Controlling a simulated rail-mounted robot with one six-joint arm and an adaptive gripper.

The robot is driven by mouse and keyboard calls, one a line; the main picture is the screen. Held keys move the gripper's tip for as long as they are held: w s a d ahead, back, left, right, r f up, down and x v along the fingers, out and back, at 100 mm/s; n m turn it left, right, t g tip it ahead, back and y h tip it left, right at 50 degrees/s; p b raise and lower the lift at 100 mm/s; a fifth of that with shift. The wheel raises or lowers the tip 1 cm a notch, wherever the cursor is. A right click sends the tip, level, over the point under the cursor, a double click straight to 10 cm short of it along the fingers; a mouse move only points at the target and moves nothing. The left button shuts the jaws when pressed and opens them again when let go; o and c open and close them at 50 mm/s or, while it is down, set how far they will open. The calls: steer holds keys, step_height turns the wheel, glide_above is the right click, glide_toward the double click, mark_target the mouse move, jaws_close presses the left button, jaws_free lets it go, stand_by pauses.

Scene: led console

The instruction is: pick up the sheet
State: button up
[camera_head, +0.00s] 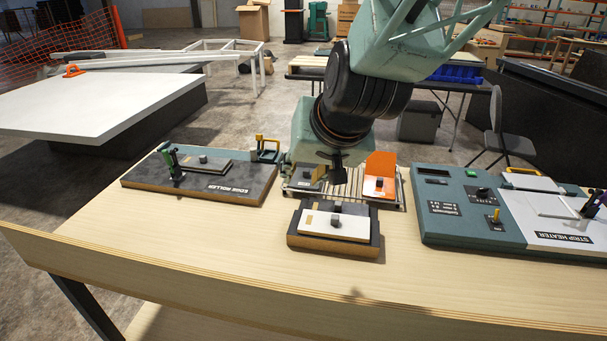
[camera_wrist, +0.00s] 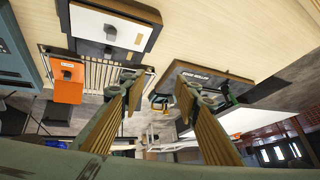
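A white sheet (camera_head: 328,223) with a small dark knob and a tan patch lies on a dark, wood-edged block (camera_head: 364,241) at the front middle of the bench. The sheet also shows at the upper left of the wrist view (camera_wrist: 90,24). My gripper (camera_head: 338,176) is above the slatted rack, behind and above this sheet, and touches nothing that I can see. In the wrist view my gripper (camera_wrist: 157,88) has its two fingers spread wide with nothing between them. The arm hides part of the rack.
The slatted rack (camera_head: 345,190) carries an orange plate (camera_head: 380,175). The edge roller (camera_head: 255,188), with a grey plate (camera_head: 197,164) on it, stands left. The strip heater (camera_head: 562,240) and its teal console (camera_head: 450,205) stand right. The bench front (camera_head: 240,270) is clear.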

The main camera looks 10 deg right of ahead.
steer(key=w+d+f+m+t+h+p, duration=0.1)
steer(key=w+f+t+h+p, duration=0.1)
steer(key=w+f, duration=0.6)
steer(key=w+d+f+m+t+h+p, duration=0.1)
steer(key=w+f+h+p, duration=0.3)
steer(key=w, duration=0.8)
steer(key=shift+d+f+m+t+p, duration=0.4)
steer(key=shift+f+t+p, duration=0.65)
steer(key=shift+f, duration=0.8)
steer(key=shift+w, duration=0.1)
glide_toward(306, 172)
steer(key=shift+x, duration=2.05)
steer(key=shift+w, duration=0.1)
steer(key=shift+p+x, duration=0.35)
steer(key=shift+x, duration=2.1)
steer(key=shift+c, duration=0.9)
